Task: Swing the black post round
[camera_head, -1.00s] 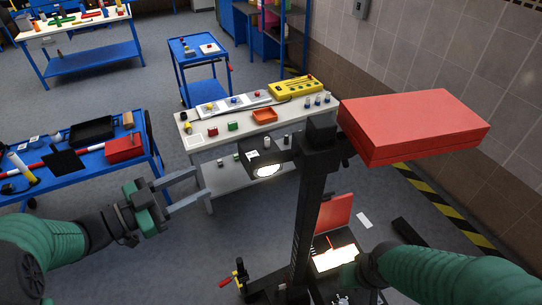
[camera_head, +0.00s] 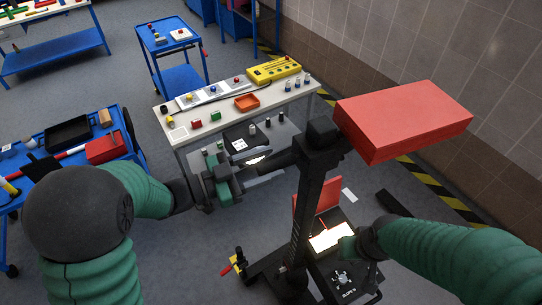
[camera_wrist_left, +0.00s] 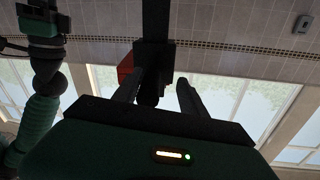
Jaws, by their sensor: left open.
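The black post (camera_head: 303,220) stands upright on its black base, with a red block (camera_head: 405,118) on the right of its top. My left gripper (camera_head: 277,170) is open at this arm, left of the post. In the left wrist view dark parts of the stand (camera_wrist_left: 150,72) show between and beyond the open fingers; contact cannot be told. My right arm (camera_head: 440,255) reaches in from the right; its fingers cannot be made out.
A pale workbench (camera_head: 172,131) with small parts stands behind the post. A blue table (camera_head: 130,130) is at the left and a blue cart (camera_head: 181,79) farther back. A tiled wall and a yellow-black floor stripe (camera_head: 440,190) lie to the right. A lit panel (camera_head: 330,237) sits low by the post.

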